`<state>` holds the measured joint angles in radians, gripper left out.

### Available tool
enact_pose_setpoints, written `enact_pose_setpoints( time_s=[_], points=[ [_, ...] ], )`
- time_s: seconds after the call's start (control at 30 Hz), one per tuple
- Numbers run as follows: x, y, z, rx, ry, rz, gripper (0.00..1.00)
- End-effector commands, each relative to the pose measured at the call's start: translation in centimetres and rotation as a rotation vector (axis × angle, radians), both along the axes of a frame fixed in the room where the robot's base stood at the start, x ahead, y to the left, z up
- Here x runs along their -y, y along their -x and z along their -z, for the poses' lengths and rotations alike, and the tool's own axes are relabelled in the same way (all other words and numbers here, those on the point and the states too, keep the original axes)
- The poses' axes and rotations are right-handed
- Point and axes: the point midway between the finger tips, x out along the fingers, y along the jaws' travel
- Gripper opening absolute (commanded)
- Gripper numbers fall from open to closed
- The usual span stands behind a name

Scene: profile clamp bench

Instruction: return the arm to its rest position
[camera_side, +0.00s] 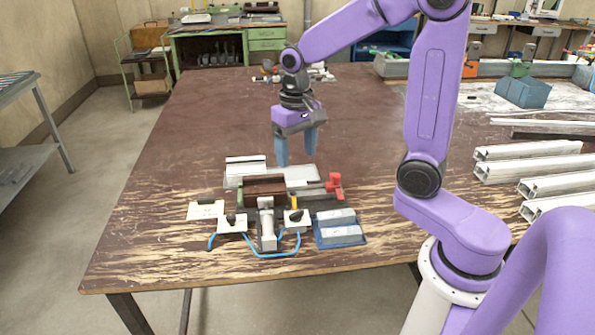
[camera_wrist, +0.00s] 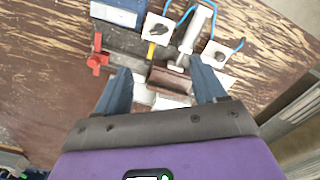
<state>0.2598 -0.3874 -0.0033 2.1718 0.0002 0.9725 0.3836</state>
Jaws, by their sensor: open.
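My gripper (camera_side: 296,150) is open and empty, with its two blue fingers pointing down. It hangs above the back part of the clamp fixture, apart from it. In the wrist view my gripper (camera_wrist: 166,92) shows both fingers spread, with the fixture beyond them. The fixture has a light metal base (camera_side: 305,174), a brown block (camera_side: 264,189), a red clamp handle (camera_side: 334,185) and a grey cylinder (camera_side: 267,228) at the front. The red handle also shows in the wrist view (camera_wrist: 97,60). No rest position is marked in either view.
A blue tray (camera_side: 340,240) holding grey blocks sits right of the fixture. White plates with black knobs (camera_side: 232,223) and a blue hose (camera_side: 270,256) lie in front. Pale profiles (camera_side: 530,150) lie at the right.

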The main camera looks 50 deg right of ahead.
Motion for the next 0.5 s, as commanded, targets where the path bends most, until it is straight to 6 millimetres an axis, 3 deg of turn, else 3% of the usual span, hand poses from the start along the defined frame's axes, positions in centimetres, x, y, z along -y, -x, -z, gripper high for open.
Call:
enact_pose_setpoints(
  time_s=[0.17,0.5],
  points=[
    [-1.5,1.6,0.0,0.004,-0.001,-0.138,0.7],
    [-4.5,7.0,0.1,0.011,-0.003,-0.507,0.7]
  ],
)
